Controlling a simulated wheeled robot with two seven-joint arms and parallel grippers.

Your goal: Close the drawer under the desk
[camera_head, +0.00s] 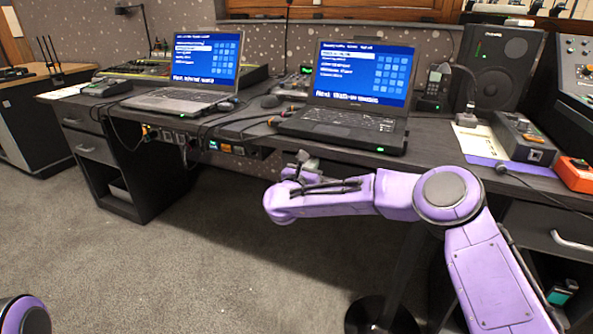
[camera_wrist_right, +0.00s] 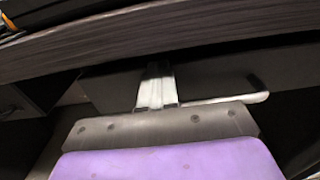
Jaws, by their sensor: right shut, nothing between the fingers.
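In the right wrist view a dark drawer front (camera_wrist_right: 215,82) lies under the desk edge, with a pale metal bar handle (camera_wrist_right: 235,99) along its right part. My right gripper (camera_wrist_right: 157,72) is shut and empty, its fingers pointing at the drawer front just left of the handle. I cannot tell whether the fingertips touch the front or how far the drawer stands out. In the head view my right arm reaches left to the front of the desk (camera_head: 440,150), and its forearm hides this drawer. My left gripper is out of view.
Two open laptops (camera_head: 345,122) (camera_head: 185,98) stand on the desk, with a speaker (camera_head: 503,65) and an orange box (camera_head: 576,172) to the right. Other drawers with handles show at the far left (camera_head: 95,148) and lower right (camera_head: 545,228). The carpet (camera_head: 190,260) at left is clear.

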